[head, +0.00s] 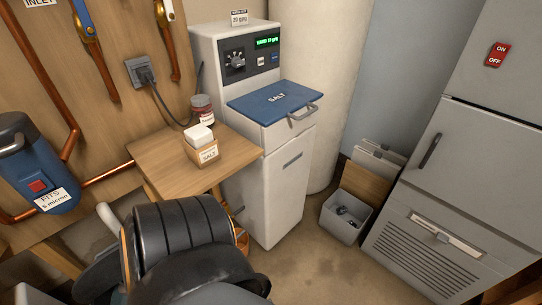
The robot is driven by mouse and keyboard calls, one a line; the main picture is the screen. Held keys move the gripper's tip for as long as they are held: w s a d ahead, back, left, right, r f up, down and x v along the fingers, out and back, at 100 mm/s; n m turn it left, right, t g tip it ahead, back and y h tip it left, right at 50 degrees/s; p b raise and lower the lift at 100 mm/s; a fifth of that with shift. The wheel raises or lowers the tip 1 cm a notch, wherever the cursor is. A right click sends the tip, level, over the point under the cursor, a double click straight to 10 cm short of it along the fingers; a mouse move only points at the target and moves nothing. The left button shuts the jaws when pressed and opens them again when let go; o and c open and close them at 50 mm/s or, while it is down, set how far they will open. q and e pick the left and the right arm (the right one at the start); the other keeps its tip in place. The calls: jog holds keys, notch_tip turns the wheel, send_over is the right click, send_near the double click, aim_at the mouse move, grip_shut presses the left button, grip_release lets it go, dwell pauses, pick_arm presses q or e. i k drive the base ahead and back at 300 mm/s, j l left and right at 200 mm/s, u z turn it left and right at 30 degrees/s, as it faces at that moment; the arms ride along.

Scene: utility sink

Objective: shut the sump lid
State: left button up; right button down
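I cannot make out a sump lid in the head view. The only lid I can identify is the blue lid marked SALT (275,101) on top of the white softener cabinet (272,190); it lies flat and looks closed, with a grey handle at its front. Dark parts of my own arm fill the bottom left and hide the floor there. Neither gripper shows.
A small wooden table (160,165) holds a labelled box (204,153) and a jar (203,108). A blue filter housing (36,165) is at left. A grey bin (344,218) stands beside a grey cabinet (480,150). Some floor (305,262) in front is clear.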

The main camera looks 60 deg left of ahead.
aim_at(106, 272)
jog(key=u, duration=3.65)
